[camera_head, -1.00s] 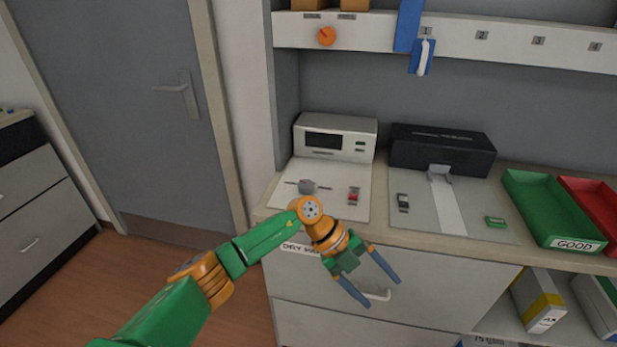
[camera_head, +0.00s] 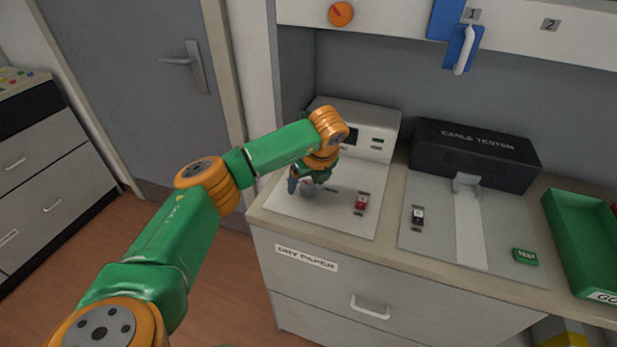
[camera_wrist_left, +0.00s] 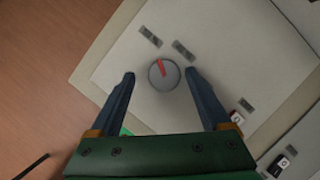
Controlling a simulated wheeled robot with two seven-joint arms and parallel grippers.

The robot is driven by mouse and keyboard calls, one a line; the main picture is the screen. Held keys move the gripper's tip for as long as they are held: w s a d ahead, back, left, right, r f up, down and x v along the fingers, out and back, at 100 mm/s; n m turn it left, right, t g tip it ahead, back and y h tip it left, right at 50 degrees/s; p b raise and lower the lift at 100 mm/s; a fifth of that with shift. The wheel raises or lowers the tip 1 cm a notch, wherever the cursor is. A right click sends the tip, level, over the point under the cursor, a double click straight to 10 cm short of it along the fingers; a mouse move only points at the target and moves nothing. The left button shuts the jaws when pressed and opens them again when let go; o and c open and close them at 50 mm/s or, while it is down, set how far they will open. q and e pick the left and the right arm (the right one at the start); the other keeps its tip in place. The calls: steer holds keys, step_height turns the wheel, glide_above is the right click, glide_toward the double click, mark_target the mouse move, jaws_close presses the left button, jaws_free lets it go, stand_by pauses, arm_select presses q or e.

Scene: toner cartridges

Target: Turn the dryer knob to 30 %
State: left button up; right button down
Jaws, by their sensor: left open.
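The dryer knob (camera_wrist_left: 164,75) is a round grey dial with a red pointer mark, on a pale panel. In the left wrist view it lies between and slightly ahead of my left gripper's (camera_wrist_left: 160,76) two open blue fingers, with a gap on each side. In the head view the knob (camera_head: 308,186) is partly hidden by my left gripper (camera_head: 302,184), which points down at the panel. The white dryer (camera_head: 385,125) with a dark display stands behind, partly covered by my arm. My right gripper is out of view.
A red switch (camera_head: 361,202) sits right of the knob on the same panel. A green tray (camera_head: 585,240) is at the right. An orange knob (camera_head: 341,13) is above.

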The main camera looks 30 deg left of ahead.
arm_select(q)
steer(key=shift+w+f, duration=0.35)
steer(key=shift+w, duration=0.1)
steer(key=shift+s+r, duration=0.1)
steer(key=shift+s, duration=0.1)
steer(key=c, duration=0.8)
jaws_close()
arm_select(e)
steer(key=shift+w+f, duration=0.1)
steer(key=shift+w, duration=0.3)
